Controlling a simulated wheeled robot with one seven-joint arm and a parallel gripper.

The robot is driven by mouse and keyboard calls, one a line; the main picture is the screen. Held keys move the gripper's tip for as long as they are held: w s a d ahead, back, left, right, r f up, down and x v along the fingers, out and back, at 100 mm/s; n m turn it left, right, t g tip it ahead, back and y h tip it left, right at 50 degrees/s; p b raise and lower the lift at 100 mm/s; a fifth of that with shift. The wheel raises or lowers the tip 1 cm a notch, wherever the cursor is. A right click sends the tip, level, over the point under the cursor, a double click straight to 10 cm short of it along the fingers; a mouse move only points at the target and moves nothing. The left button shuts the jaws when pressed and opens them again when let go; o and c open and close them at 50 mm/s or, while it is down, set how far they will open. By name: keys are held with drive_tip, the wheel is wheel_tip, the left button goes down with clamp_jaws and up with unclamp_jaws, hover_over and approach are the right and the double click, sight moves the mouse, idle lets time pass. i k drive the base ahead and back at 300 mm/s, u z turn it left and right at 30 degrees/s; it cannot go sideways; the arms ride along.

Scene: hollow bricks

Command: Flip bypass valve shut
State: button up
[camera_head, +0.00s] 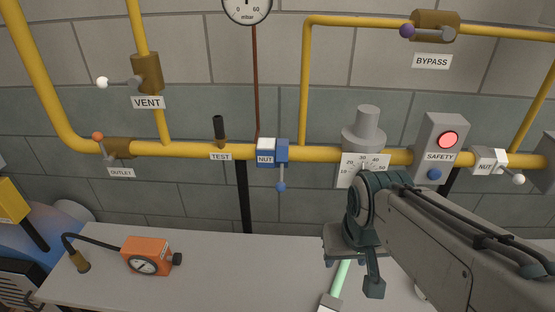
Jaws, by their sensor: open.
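The bypass valve (435,20) is a brass-coloured body on the upper yellow pipe at the top right, above a BYPASS label (432,62). Its grey lever ends in a purple knob (407,31) on the left. The lever lies nearly horizontal, roughly along the pipe. My gripper (356,275) is at the lower right, over the bench and pointing down. It is open and well below the valve, touching no part of it. One dark finger shows clearly; the other is hard to make out.
Yellow pipes cross the brick wall, with VENT (146,72) and OUTLET (117,148) valves at left. A blue-handled valve (281,152), grey regulator (364,135) and SAFETY box (440,140) line the lower pipe. An orange gauge (147,256) stands on the bench (230,275).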

sight(446, 33)
drive_tip(key=k, duration=1)
drive_tip(key=u, duration=0.95)
drive_tip(key=i, duration=0.95)
drive_tip(key=z, duration=1.75)
